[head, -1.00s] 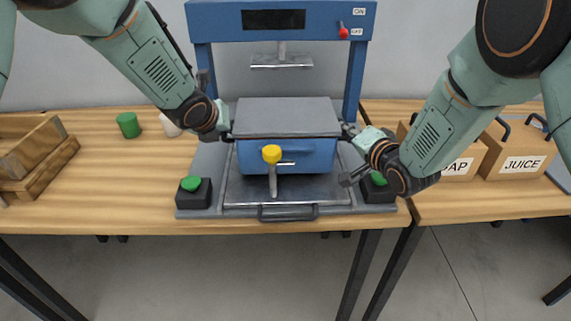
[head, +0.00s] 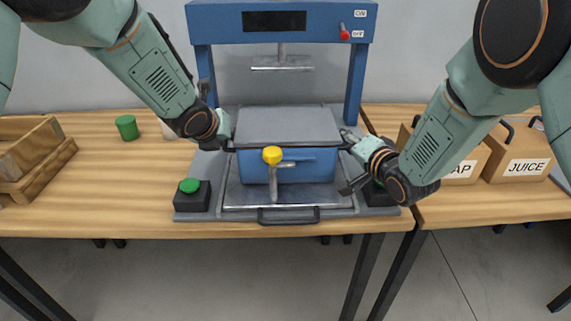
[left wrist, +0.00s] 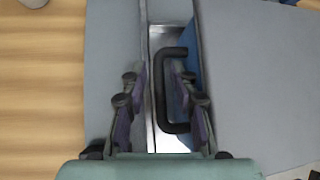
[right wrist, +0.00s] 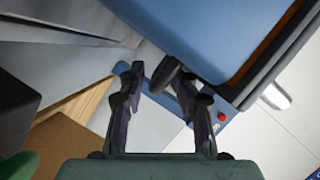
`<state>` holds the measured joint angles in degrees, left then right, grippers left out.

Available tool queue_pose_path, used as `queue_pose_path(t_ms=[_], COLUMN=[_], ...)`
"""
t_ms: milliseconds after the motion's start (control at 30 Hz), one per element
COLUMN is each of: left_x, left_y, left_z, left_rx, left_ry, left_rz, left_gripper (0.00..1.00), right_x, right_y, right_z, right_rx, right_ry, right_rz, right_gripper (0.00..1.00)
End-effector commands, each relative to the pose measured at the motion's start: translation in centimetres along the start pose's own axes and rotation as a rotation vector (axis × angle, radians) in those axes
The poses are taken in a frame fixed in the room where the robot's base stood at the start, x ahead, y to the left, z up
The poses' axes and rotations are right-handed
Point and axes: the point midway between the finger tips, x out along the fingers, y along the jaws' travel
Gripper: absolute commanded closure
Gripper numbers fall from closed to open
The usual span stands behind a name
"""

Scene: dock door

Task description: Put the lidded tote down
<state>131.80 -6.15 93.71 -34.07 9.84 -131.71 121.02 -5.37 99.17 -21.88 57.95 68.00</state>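The lidded tote (head: 310,163) is a blue box with a grey lid (head: 287,124). It sits level on the metal plate (head: 240,198) of the blue press and appears to rest on it. My left gripper (head: 228,140) is at its left side. In the left wrist view its fingers (left wrist: 158,78) stand apart, with the tote's black handle (left wrist: 161,95) between them. My right gripper (head: 348,160) is at the right side with its fingers spread.
The press frame (head: 203,75) rises around the tote, with a ram (head: 282,65) above it. A yellow knob (head: 272,155) on a post stands in front. Green buttons (head: 190,186) flank the plate. Labelled boxes (head: 520,165) stand right; a wooden crate (head: 35,150) stands left.

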Motion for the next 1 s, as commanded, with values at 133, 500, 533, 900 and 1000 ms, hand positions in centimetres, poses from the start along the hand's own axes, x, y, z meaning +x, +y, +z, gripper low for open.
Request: queue_pose_path(t_ms=[133,500,533,900,1000], left_x=[0.0,-4.0,-4.5,-7.8,-8.0], left_y=[0.0,0.0,0.0,0.0,0.0], left_z=[0.0,0.1,0.1,0.0,0.0], left_rx=[0.000,-0.001,0.000,-0.001,-0.001], left_ry=[-0.001,-0.001,-0.002,0.000,0.000], left_rz=[-0.001,0.001,0.000,0.000,0.000], left_gripper=[0.67,0.67,0.67,0.67,0.67], right_x=[0.0,0.0,0.0,0.0,-0.2], right_y=[0.0,0.1,0.1,0.1,0.1], right_z=[0.0,0.0,0.0,0.0,0.0], right_rx=[0.000,0.001,0.001,0.002,0.002], right_ry=[-0.001,0.000,0.000,0.000,0.001], right_rz=[0.001,0.002,0.002,0.002,0.002], right_gripper=[0.66,0.66,0.66,0.66,0.66])
